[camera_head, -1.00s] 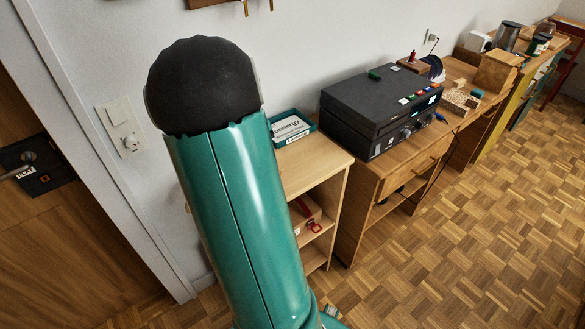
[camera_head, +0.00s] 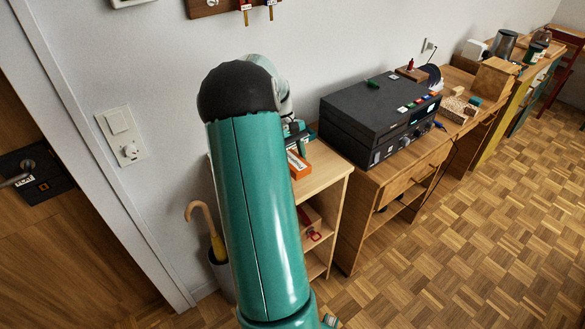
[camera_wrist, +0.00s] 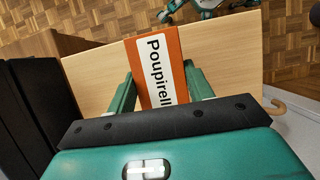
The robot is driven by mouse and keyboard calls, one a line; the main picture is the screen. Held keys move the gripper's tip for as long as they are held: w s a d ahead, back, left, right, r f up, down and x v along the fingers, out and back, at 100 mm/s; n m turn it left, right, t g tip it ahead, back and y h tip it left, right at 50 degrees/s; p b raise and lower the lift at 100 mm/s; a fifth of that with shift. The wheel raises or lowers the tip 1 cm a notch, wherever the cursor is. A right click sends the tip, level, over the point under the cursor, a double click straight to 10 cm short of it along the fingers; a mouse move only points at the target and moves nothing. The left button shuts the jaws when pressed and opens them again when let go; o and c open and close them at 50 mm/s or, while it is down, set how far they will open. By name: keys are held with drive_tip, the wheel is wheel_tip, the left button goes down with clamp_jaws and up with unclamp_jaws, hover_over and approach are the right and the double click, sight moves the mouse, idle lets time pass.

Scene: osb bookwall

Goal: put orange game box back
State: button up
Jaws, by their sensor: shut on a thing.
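The orange game box (camera_wrist: 172,45) has a white label reading "Poupirell", with the rest cut off, in the wrist view. My gripper (camera_wrist: 160,76) is shut on it, one teal finger on each long side. In the head view the box (camera_head: 298,165) shows as an orange block with a white strip at the light wood shelf unit's top (camera_head: 325,172). I cannot tell whether it touches that top or hangs just above it. My arm hides part of the gripper and the unit's left side in the head view.
A black device (camera_head: 375,115) stands on the desk right of the shelf unit. A reddish item (camera_head: 312,222) lies on a lower shelf. An umbrella (camera_head: 205,225) stands in a bin at left. A key rack (camera_head: 235,5) hangs above. The parquet floor (camera_head: 480,220) at right is clear.

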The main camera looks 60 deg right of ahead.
sight(291, 153)
drive_tip(key=shift+w+d+f, duration=0.25)
drive_tip(key=shift+d+f, duration=0.25)
drive_tip(key=shift+f, duration=0.1)
drive_tip(key=shift+w+d+f, duration=0.2)
drive_tip(key=shift+d+f, duration=0.25)
drive_tip(key=shift+f, duration=0.15)
drive_tip(key=shift+w+d+f, duration=0.1)
drive_tip(key=shift+d+f, duration=0.05)
drive_tip(key=shift+f, duration=1.55)
drive_tip(key=shift+f, duration=0.2)
drive_tip(key=o, duration=1)
drive_tip(key=shift+r, duration=0.1)
